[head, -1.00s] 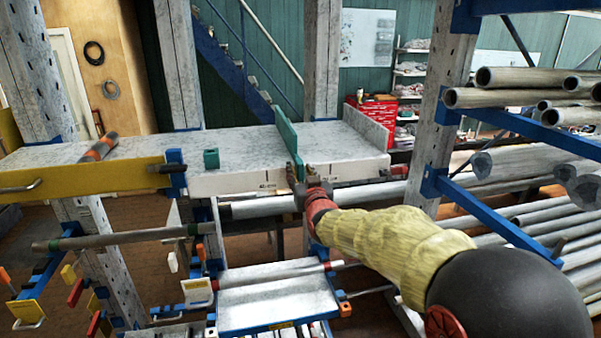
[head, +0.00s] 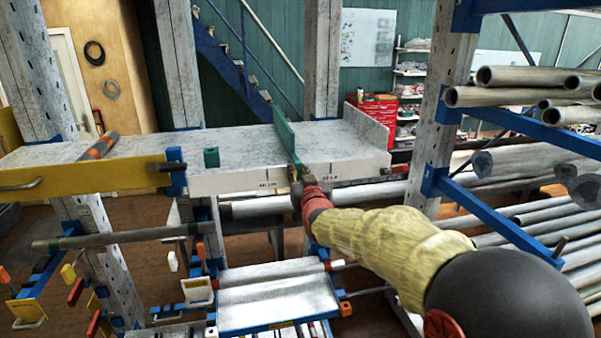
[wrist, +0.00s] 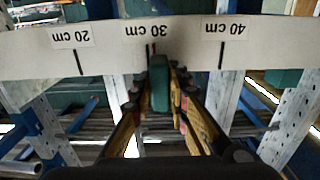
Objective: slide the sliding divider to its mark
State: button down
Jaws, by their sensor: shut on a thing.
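The sliding divider (head: 285,137) is a green upright plate standing across the pale shelf (head: 240,150). In the wrist view the divider's front end (wrist: 159,84) sits between the fingers of my gripper (wrist: 160,95), which are shut on it. My gripper also shows at the shelf's front edge in the head view (head: 297,180). The front edge strip (wrist: 110,62) carries upside-down labels for 20, 30 and 40 cm with black ticks. The divider is close beside the 30 cm tick (wrist: 149,47), slightly on its 40 cm side. The fingers and divider partly hide the strip there.
A small green block (head: 211,158) stands on the shelf to the left, near a blue bracket (head: 174,172) and a yellow rail (head: 80,178). A raised end wall (head: 367,128) bounds the shelf at right. Pipes on a rack (head: 530,90) fill the right side.

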jog(key=shift+s+a+b, duration=0.25)
jog(key=shift+s+a, duration=0.05)
jog(key=shift+a, duration=0.7)
jog(key=shift+s+a+b, duration=0.25)
jog(key=shift+a, duration=0.7)
jog(key=shift+s+a+p, duration=0.1)
jog(key=shift+s+a, duration=0.15)
jog(key=shift+a, duration=0.55)
jog(key=shift+s+a+p, duration=0.1)
jog(key=shift+s+a, duration=0.1)
jog(key=shift+a, duration=0.65)
jog(key=shift+s+a+p, duration=0.1)
jog(key=shift+s+a, duration=0.15)
jog(key=shift+a, duration=0.55)
jog(key=c, duration=1.7)
grip_release()
jog(key=b+v, duration=0.2)
jog(key=v, duration=0.5)
jog(key=shift+b, duration=0.4)
